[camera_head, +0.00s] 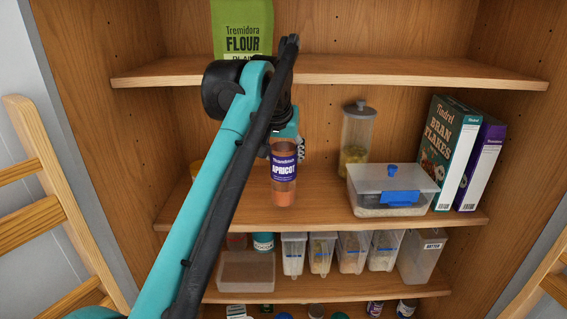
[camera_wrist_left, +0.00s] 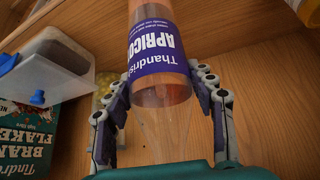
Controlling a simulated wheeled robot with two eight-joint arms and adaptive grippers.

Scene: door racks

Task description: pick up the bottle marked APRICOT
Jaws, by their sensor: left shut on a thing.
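The bottle marked APRICOT (camera_head: 284,176) is clear with orange contents and a dark blue label, and it hangs upright in front of the middle shelf in the head view. My left gripper (camera_head: 290,140) is at its upper part, partly hidden behind my own arm. In the left wrist view the bottle (camera_wrist_left: 158,60) shows upside down, and my left gripper (camera_wrist_left: 164,100) has one finger on each side of it, shut on it. My right gripper is in neither view.
On the middle shelf (camera_head: 330,215) stand a tall jar (camera_head: 357,140), a lidded clear box (camera_head: 392,190) and cereal boxes (camera_head: 450,150). Several clear containers (camera_head: 325,252) fill the shelf below. A green flour bag (camera_head: 243,28) is on the upper shelf.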

